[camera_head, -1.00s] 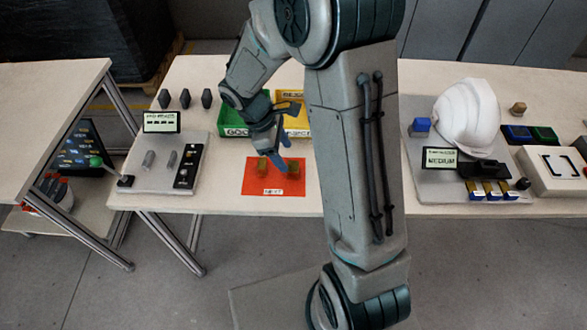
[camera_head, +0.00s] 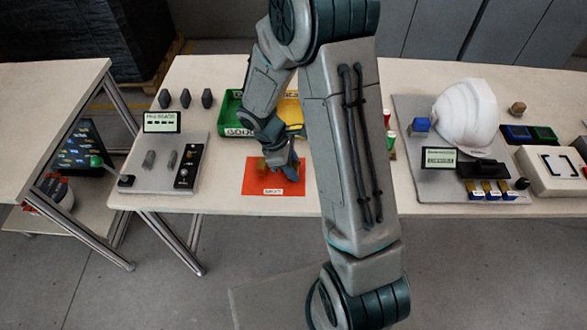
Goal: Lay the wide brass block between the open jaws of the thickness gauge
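The thickness gauge (camera_head: 158,183) is a grey plate at the left of the table with a small display. Its two upright grey jaws, the left one (camera_head: 149,159) and the right one (camera_head: 171,160), stand apart with nothing seen between them. A small brass block (camera_head: 263,163) shows on the orange mat (camera_head: 262,184), partly behind my wrist. A second brass block, seen earlier at the mat's right, is now hidden by my gripper. My gripper (camera_head: 290,172) points down low over the right of the mat. The gap between its fingers is too small to make out.
A green tray (camera_head: 232,118) and a yellow tray (camera_head: 290,108) stand behind the mat. Several dark pieces (camera_head: 185,98) stand behind the gauge. A black control strip (camera_head: 187,167) sits beside its jaws. A white helmet shell (camera_head: 468,117) rests on a plate at the right.

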